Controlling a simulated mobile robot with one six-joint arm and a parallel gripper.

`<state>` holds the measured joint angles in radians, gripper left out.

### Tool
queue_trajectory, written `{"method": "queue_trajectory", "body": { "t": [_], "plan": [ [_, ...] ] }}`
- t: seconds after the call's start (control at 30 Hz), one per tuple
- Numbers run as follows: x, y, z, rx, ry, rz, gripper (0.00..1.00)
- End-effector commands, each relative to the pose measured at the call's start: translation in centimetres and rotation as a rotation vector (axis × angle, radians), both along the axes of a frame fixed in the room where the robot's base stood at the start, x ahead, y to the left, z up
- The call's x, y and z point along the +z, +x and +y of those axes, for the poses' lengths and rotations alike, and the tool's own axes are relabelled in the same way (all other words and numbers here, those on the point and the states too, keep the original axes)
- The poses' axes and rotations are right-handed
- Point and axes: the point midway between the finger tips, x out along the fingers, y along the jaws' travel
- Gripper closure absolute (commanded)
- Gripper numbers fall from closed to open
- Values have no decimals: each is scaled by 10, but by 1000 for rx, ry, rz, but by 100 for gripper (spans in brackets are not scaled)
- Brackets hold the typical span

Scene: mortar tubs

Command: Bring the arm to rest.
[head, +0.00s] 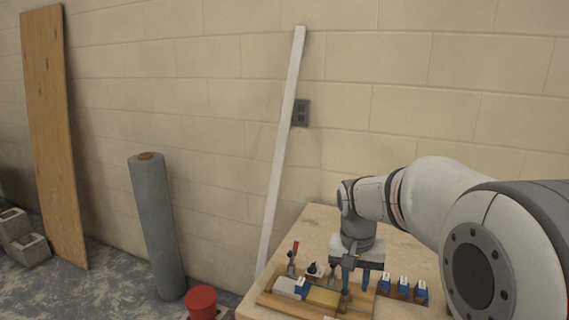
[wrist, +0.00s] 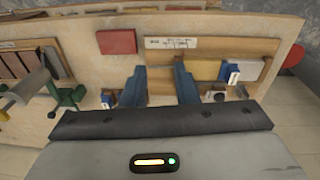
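My gripper (head: 356,276) hangs from my arm over the right part of a wooden fixture board (head: 268,300) on the workbench (head: 315,222). In the wrist view my gripper (wrist: 160,72) has its two blue fingers apart, with bare wood and board showing between them. Nothing is held. How high the fingertips are above the fixture is hard to tell.
The fixture holds a yellow block (head: 322,297), a blue-and-white piece (head: 290,287) and clamps. Several blue-and-white pieces (head: 403,287) stand right of my gripper. A red block (wrist: 116,41) lies on the bench. A red tub (head: 201,302) and grey roll (head: 157,230) stand left.

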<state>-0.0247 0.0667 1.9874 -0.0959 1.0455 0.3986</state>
Motion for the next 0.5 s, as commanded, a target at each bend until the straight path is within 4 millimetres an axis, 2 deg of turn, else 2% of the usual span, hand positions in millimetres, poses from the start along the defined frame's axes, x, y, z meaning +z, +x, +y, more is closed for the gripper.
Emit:
{"method": "queue_trajectory", "body": {
  "t": [0.03, 0.17, 0.3, 0.4, 0.5],
  "plan": [
    [7, -21, 0, 31, 7, -23, 73],
    [14, -68, 1, 120, 21, -69, 73],
    [13, -117, 2, 210, 30, -119, 73],
    [8, -144, 3, 264, 31, -149, 73],
    [3, -163, 4, 303, 32, -170, 73]
  ]
}}
